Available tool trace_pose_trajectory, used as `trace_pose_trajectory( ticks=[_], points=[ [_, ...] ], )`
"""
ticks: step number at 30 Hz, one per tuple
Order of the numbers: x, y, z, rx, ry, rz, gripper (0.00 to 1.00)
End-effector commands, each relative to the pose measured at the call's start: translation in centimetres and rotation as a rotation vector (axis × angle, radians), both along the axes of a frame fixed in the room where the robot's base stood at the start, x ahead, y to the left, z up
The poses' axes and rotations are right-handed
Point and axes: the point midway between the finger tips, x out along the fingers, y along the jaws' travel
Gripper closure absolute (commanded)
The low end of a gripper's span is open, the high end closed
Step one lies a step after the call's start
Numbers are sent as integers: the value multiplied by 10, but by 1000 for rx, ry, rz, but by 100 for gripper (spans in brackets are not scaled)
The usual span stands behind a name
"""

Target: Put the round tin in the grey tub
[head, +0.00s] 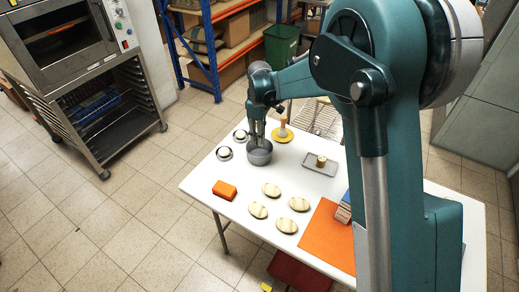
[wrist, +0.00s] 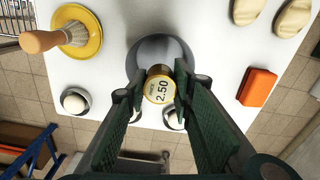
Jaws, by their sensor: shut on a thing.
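The round tin (wrist: 160,90) has a pale yellow top marked 2.50 and sits between my fingers in the wrist view. My gripper (wrist: 161,96) is shut on it. The grey tub (wrist: 150,48) is a round, open vessel directly beyond the tin in that view. In the head view the tub (head: 260,157) stands on the white table, with my gripper (head: 257,140) pointing down at its opening. The tin is hidden there by the fingers or tub. I cannot tell whether the tin is above the rim or just inside it.
A grey tray (head: 311,167) holds a small round item. An orange block (head: 225,190), several striped ovals (head: 258,210) and an orange mat (head: 325,240) lie nearer.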

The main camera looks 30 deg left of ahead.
Motion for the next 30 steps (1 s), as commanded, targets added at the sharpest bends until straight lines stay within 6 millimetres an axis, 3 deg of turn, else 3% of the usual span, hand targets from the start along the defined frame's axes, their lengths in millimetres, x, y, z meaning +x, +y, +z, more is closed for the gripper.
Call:
trace_pose_trajectory(
  ticks=[13,30],
  points=[
    [0,0,-54,0,0,0,88],
    [0,0,-68,0,0,0,88]
  ],
)
